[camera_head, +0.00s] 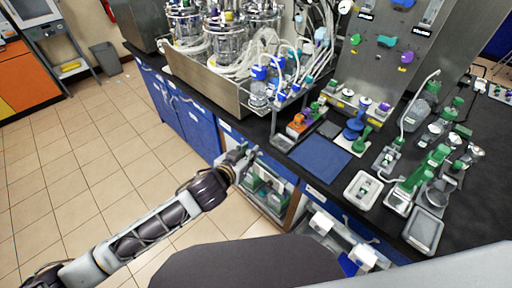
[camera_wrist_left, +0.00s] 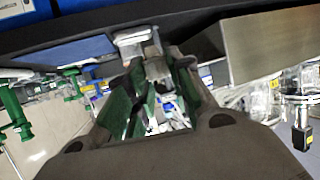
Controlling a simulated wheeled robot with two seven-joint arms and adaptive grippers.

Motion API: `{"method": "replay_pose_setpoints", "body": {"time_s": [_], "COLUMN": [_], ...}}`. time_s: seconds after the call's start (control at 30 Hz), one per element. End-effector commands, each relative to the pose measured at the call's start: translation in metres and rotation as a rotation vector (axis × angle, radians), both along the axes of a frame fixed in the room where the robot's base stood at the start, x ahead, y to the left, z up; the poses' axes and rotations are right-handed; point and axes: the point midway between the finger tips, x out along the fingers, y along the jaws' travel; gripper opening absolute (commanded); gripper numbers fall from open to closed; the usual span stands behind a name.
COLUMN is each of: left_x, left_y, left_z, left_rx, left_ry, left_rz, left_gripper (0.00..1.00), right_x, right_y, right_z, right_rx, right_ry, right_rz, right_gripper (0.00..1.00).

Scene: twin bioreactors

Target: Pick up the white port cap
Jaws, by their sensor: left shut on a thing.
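My left gripper (camera_head: 238,158) reaches in from the lower left to the front edge of the black bench, above the cabinet fronts. My right gripper is not in view.
The black bench (camera_head: 262,127) carries a metal tray (camera_head: 205,82) of glass vessels and tubing. A blue mat (camera_head: 320,158), small trays (camera_head: 362,190) and green-handled fittings (camera_head: 425,168) crowd the right. An upright panel (camera_head: 385,70) stands behind. The tiled floor (camera_head: 90,150) at left is clear.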

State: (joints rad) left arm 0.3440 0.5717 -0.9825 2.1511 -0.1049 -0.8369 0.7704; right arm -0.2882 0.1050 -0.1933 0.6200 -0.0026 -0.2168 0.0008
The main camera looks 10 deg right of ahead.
Motion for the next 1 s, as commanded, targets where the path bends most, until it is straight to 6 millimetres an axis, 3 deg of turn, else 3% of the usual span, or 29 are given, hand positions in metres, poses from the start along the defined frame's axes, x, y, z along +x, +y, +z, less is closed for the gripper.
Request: {"method": "replay_pose_setpoints", "body": {"time_s": [0.3, 1.0], "left_x": [-0.011, -0.012], "left_y": [0.014, 0.015], "left_z": [0.000, 0.000], "left_rx": [0.000, 0.000], "left_ry": [0.000, 0.000], "left_rz": [-0.001, 0.000], "left_gripper": [0.09, 0.09], "right_x": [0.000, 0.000], "right_y": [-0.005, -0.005], "right_z": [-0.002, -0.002], "right_rx": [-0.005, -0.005], "right_ry": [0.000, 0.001], "right_rz": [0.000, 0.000], "right_gripper": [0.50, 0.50]}}
